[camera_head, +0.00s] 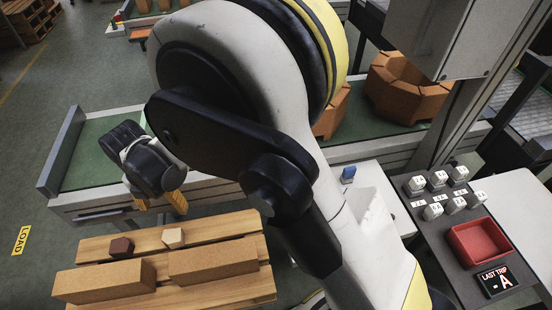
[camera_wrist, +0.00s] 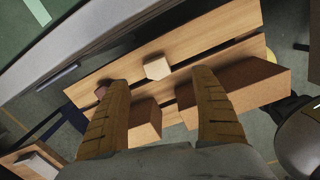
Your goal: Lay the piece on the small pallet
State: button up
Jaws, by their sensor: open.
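A wooden slatted pallet (camera_head: 218,228) lies low at the front left in the head view, and its slats (camera_wrist: 215,38) fill the upper middle of the wrist view. A small pale six-sided piece (camera_head: 173,238) and a small dark brown piece (camera_head: 121,248) lie on it, apart. My gripper (camera_head: 161,203) is open and empty above the pallet's back side. In the wrist view the pale piece (camera_wrist: 157,68) appears just beyond the gap between my fingertips (camera_wrist: 160,80). Which piece is meant cannot be told.
Two long tan blocks (camera_head: 105,281) (camera_head: 212,259) lie along the pallet's front. A green conveyor (camera_head: 95,150) runs behind, carrying large orange-brown blocks (camera_head: 405,90). At right, a dark table holds white marked cubes (camera_head: 438,180), a red tray (camera_head: 482,252) and a "LAST TRIP A" sign (camera_head: 497,281).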

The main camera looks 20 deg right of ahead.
jog(key=s+d+r+m+t+y, duration=0.1)
jog(key=d+r+m+t, duration=0.1)
jog(key=d+r+m, duration=0.7)
jog(key=d+r+m+t, duration=0.1)
jog(key=d+r+m, duration=0.6)
jog(key=d, duration=0.5)
jog(key=s+d+r+m+t, duration=0.1)
jog(key=s+d+m+t, duration=0.1)
jog(key=s+d+m, duration=0.3)
jog(key=s+d+r+m+t+h, duration=0.1)
jog(key=s+d+m, duration=0.3)
jog(key=d+m, duration=0.5)
jog(key=shift+s+r+m+t, duration=0.4)
jog(key=shift+r+m, duration=0.05)
jog(key=shift+m, duration=0.55)
jog(key=shift+a, duration=0.1)
